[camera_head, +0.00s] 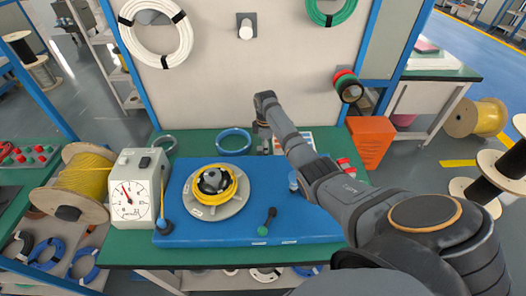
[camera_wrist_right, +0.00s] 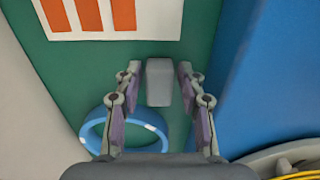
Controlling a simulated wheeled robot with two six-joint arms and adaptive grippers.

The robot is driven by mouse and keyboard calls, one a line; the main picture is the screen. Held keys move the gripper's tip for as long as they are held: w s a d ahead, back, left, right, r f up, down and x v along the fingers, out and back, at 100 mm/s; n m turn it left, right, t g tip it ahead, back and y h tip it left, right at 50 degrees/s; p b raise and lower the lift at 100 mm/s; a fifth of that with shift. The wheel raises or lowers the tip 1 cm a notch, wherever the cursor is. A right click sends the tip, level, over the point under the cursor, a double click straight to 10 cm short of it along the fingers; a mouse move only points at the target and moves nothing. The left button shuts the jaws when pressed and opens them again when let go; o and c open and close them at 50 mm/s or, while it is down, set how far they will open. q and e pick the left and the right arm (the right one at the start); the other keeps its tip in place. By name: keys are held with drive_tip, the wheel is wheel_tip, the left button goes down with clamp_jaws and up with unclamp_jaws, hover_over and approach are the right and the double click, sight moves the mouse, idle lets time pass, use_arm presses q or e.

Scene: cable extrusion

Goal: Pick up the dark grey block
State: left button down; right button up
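The dark grey block (camera_wrist_right: 160,82) stands on the green table surface (camera_wrist_right: 70,72) in the right wrist view. My right gripper (camera_wrist_right: 159,72) is open, with one finger on each side of the block and a visible gap to each. I cannot tell how far the fingertips reach down beside it. In the head view my right gripper (camera_head: 264,146) points down at the back of the table, and the block cannot be made out there. My left gripper is not in view.
A blue ring (camera_head: 234,153) lies left of the gripper. A sheet with orange bars (camera_wrist_right: 88,15) lies behind the block. The raised blue board (camera_head: 270,228) is close by, carrying a disc with yellow cable (camera_head: 235,190). A gauge box (camera_head: 135,190) stands at left.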

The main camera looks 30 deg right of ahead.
clamp_jaws()
drive_tip(key=shift+r, duration=0.5)
drive_tip(key=s+a+r, duration=0.1)
drive_tip(key=r, duration=0.2)
drive_tip(key=s+a+r+p, duration=0.1)
drive_tip(key=a+r, duration=0.1)
drive_tip(key=r, duration=0.1)
drive_tip(key=s+a+r+p, duration=0.1)
drive_tip(key=a+r, duration=0.1)
drive_tip(key=r, duration=0.1)
drive_tip(key=shift+s+a+r, duration=0.15)
drive_tip(key=shift+r, duration=0.2)
drive_tip(key=s+a+r+p, duration=0.2)
drive_tip(key=s+a+p, duration=0.2)
drive_tip(key=a+p, duration=0.2)
drive_tip(key=shift+a+r+p, duration=0.15)
drive_tip(key=shift+a+p, duration=0.15)
drive_tip(key=shift+p, duration=0.2)
